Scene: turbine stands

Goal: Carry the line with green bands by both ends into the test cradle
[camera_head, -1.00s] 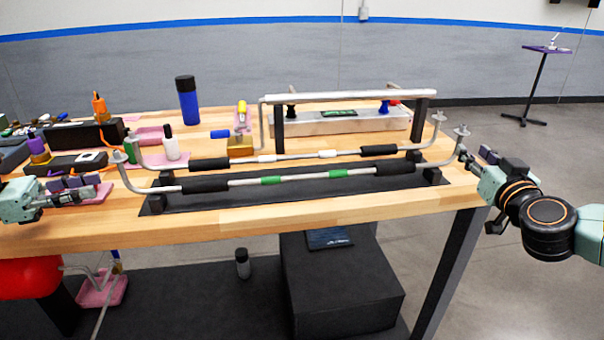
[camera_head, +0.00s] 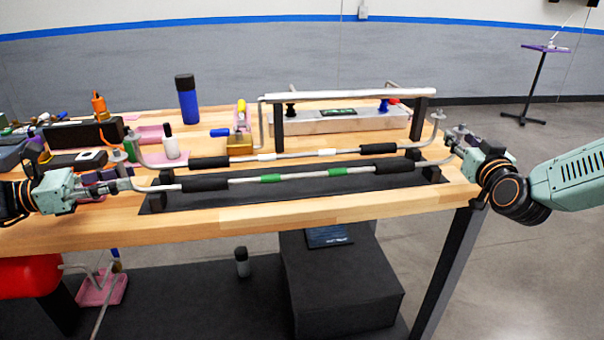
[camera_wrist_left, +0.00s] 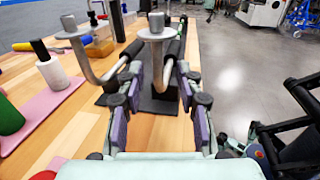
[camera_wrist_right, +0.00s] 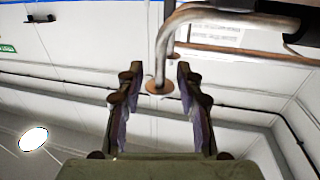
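The line with green bands (camera_head: 270,178) is a thin metal tube with black sleeves and upturned, flanged ends. It rests on black blocks over a dark mat (camera_head: 230,198) at the table's front. My left gripper (camera_head: 128,184) is open at its left end; in the left wrist view the fingers (camera_wrist_left: 160,82) stand either side of the tube, with a visible gap. My right gripper (camera_head: 456,143) is open at the right end; in the right wrist view the flanged tube end (camera_wrist_right: 158,86) shows between the spread fingers (camera_wrist_right: 156,76). I cannot tell which fixture is the test cradle.
A similar line with white bands (camera_head: 290,155) lies just behind. Further back are a pale bar (camera_head: 350,96) on dark posts and a metal block (camera_head: 340,122) with black and blue knobs. Bottles, including a blue one (camera_head: 188,104), and pink trays crowd the left. The front wooden strip is clear.

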